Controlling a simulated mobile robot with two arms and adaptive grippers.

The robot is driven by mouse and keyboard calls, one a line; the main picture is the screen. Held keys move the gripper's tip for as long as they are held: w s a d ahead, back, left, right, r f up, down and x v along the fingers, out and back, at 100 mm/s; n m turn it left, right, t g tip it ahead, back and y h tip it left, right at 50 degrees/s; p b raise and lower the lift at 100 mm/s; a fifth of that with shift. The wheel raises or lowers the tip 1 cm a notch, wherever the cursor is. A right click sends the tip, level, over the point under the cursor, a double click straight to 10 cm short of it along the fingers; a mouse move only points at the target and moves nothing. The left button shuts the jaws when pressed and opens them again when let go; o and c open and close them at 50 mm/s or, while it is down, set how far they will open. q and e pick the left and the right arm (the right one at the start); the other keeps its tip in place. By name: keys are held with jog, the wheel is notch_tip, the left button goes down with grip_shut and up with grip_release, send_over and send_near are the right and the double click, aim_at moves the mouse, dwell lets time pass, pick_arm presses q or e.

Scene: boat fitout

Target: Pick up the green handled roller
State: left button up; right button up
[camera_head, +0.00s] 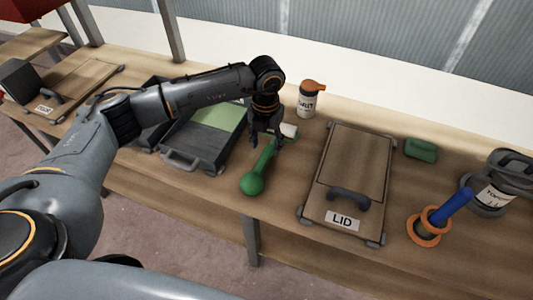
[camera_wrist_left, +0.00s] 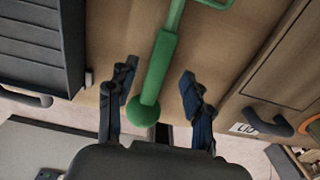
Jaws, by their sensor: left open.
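The green handled roller (camera_head: 254,181) lies on the wooden bench, with its green knobbed end toward the front edge. A pale roller head (camera_head: 289,130) shows at its far end, partly behind my gripper. My left gripper (camera_head: 265,143) is above the roller, pointing down. In the left wrist view the green handle (camera_wrist_left: 159,68) lies between the two spread fingers of the left gripper (camera_wrist_left: 156,95), with a gap on both sides. The gripper is open and empty. My right gripper is not in view.
A dark tray (camera_head: 183,161) with a green panel stands left of the roller. A board marked LID (camera_head: 352,176) lies to its right. A bottle with an orange top (camera_head: 309,102) stands behind. A green block (camera_head: 420,150) and a blue-handled item with an orange ring (camera_head: 446,209) are farther right.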

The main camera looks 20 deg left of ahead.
aim_at(266, 153)
pick_arm(q)
jog(key=shift+s+f+p, duration=0.1)
jog(key=shift+f+p, duration=0.3)
jog(key=shift+f, duration=0.25)
jog(key=f, duration=0.1)
jog(key=f+p, duration=0.1)
jog(key=f, duration=0.1)
jog(key=shift+w+f, duration=0.2)
jog(key=shift+f, duration=0.3)
jog(key=c, duration=0.9)
grip_shut()
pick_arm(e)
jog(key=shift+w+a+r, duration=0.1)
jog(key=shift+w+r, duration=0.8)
